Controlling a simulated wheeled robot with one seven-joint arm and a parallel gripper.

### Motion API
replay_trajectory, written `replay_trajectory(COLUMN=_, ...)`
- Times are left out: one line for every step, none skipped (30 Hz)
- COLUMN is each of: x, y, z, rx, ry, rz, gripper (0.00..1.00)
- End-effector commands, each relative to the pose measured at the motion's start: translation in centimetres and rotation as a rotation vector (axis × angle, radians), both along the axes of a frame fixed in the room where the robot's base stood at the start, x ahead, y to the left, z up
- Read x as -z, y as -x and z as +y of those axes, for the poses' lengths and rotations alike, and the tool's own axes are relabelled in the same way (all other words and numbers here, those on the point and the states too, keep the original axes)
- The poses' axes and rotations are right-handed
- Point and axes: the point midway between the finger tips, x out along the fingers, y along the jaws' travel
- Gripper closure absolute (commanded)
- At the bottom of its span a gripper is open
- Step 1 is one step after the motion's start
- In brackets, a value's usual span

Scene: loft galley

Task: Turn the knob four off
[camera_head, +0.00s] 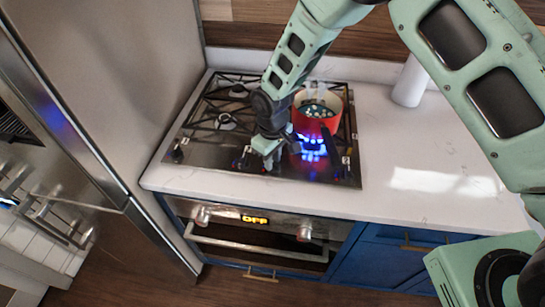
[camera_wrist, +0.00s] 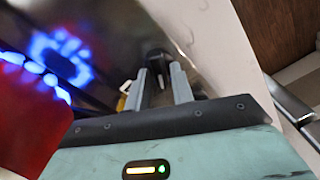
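The cooktop (camera_head: 200,165) has small dark knobs along its front edge; one knob (camera_head: 177,153) shows at the left and another (camera_head: 342,170) at the right. I cannot read which is knob four. A blue flame (camera_head: 313,150) burns under the red pot (camera_head: 327,122); the flame (camera_wrist: 62,58) also shows in the wrist view. My gripper (camera_head: 267,158) is over the cooktop's front edge, left of the flame. In the wrist view its two fingers (camera_wrist: 160,85) are apart, with a black knob (camera_wrist: 157,62) between or just beyond their tips. Contact is not clear.
The red pot (camera_wrist: 30,115) is close beside my gripper. The oven (camera_head: 255,240) below has its own knobs and a lit display reading OFF. A white cylinder (camera_head: 410,82) stands on the white counter (camera_head: 430,185), which is clear at the right. A fridge (camera_head: 110,90) stands left.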

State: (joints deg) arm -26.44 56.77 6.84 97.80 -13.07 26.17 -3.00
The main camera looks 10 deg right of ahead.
Motion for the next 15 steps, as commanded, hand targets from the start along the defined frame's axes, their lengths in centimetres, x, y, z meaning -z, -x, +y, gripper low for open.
replay_trajectory(x=-0.01, y=0.0, z=0.0, rx=0.0, ry=0.0, rz=0.0, gripper=0.91)
replay_trajectory(x=-0.01, y=0.01, z=-0.01, rx=0.0, ry=0.0, rz=0.0, gripper=1.0)
replay_trajectory(x=-0.02, y=0.01, z=-0.01, rx=0.0, ry=0.0, rz=0.0, gripper=1.0)
replay_trajectory(x=-0.02, y=0.01, z=-0.01, rx=0.0, ry=0.0, rz=0.0, gripper=1.0)
replay_trajectory(x=-0.02, y=0.01, z=-0.01, rx=0.0, ry=0.0, rz=0.0, gripper=1.0)
replay_trajectory(x=-0.02, y=0.01, z=-0.01, rx=0.0, ry=0.0, rz=0.0, gripper=1.0)
replay_trajectory(x=-0.02, y=0.01, z=-0.01, rx=0.001, ry=0.0, rz=0.0, gripper=1.0)
replay_trajectory(x=-0.01, y=0.01, z=-0.01, rx=0.002, ry=0.0, rz=0.0, gripper=1.0)
replay_trajectory(x=0.0, y=0.01, z=-0.01, rx=0.005, ry=0.0, rz=0.0, gripper=1.0)
replay_trajectory(x=0.01, y=0.01, z=-0.01, rx=0.008, ry=0.0, rz=0.0, gripper=1.0)
replay_trajectory(x=0.03, y=0.0, z=-0.01, rx=0.012, ry=0.0, rz=0.0, gripper=1.0)
replay_trajectory(x=0.05, y=-0.01, z=-0.02, rx=0.02, ry=0.0, rz=0.0, gripper=1.0)
replay_trajectory(x=0.08, y=-0.01, z=-0.02, rx=0.028, ry=0.0, rz=0.0, gripper=1.0)
replay_trajectory(x=0.1, y=-0.01, z=-0.03, rx=0.039, ry=0.0, rz=0.0, gripper=1.0)
replay_trajectory(x=0.14, y=-0.02, z=-0.04, rx=0.055, ry=0.0, rz=0.0, gripper=1.0)
